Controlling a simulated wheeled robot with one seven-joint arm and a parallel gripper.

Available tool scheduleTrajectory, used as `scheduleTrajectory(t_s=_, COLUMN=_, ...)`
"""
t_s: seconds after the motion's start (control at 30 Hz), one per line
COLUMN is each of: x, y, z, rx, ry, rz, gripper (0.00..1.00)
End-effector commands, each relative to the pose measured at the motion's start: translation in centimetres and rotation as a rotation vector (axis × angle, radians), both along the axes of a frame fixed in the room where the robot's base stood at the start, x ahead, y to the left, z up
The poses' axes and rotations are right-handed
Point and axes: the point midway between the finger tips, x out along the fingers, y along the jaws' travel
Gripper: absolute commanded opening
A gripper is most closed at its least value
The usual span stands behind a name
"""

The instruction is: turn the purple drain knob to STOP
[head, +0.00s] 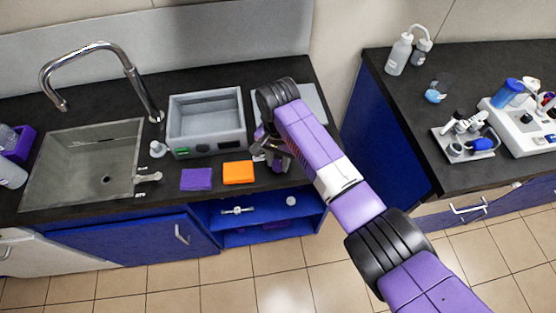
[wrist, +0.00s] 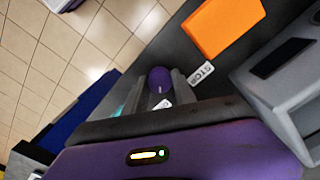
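The purple drain knob (wrist: 159,80) shows in the wrist view, with a short white mark on it pointing down the picture, away from the STOP label. The white STOP label (wrist: 201,74) is to its right. Another white label (wrist: 162,104) is below the knob and partly hidden. My gripper (wrist: 158,88) has its two grey fingers apart, one on each side of the knob in the picture. I cannot tell whether they touch it. In the head view my gripper (head: 275,157) is over the counter's front edge, and it hides the knob.
A grey box-shaped unit (head: 206,122) stands behind my gripper. An orange pad (head: 238,173) and a purple pad (head: 196,180) lie left of it on the counter. A sink (head: 85,165) is further left. A blue open shelf (head: 262,220) is below.

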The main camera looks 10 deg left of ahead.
Motion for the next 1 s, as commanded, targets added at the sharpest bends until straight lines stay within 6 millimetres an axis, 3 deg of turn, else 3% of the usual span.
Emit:
scheduleTrajectory(t_s=0.03, x=-0.01, y=-0.02, z=0.01, rx=-0.001, ry=0.000, rz=0.000, gripper=0.17)
scheduleTrajectory(t_s=0.13, x=0.00, y=-0.02, z=0.02, rx=-0.001, ry=0.000, rz=0.000, gripper=0.00)
scheduleTrajectory(t_s=0.57, x=0.01, y=-0.01, z=0.09, rx=-0.001, ry=0.000, rz=0.082, gripper=0.00)
scheduleTrajectory(t_s=1.0, x=0.03, y=0.02, z=0.13, rx=0.000, ry=0.000, rz=0.450, gripper=0.00)
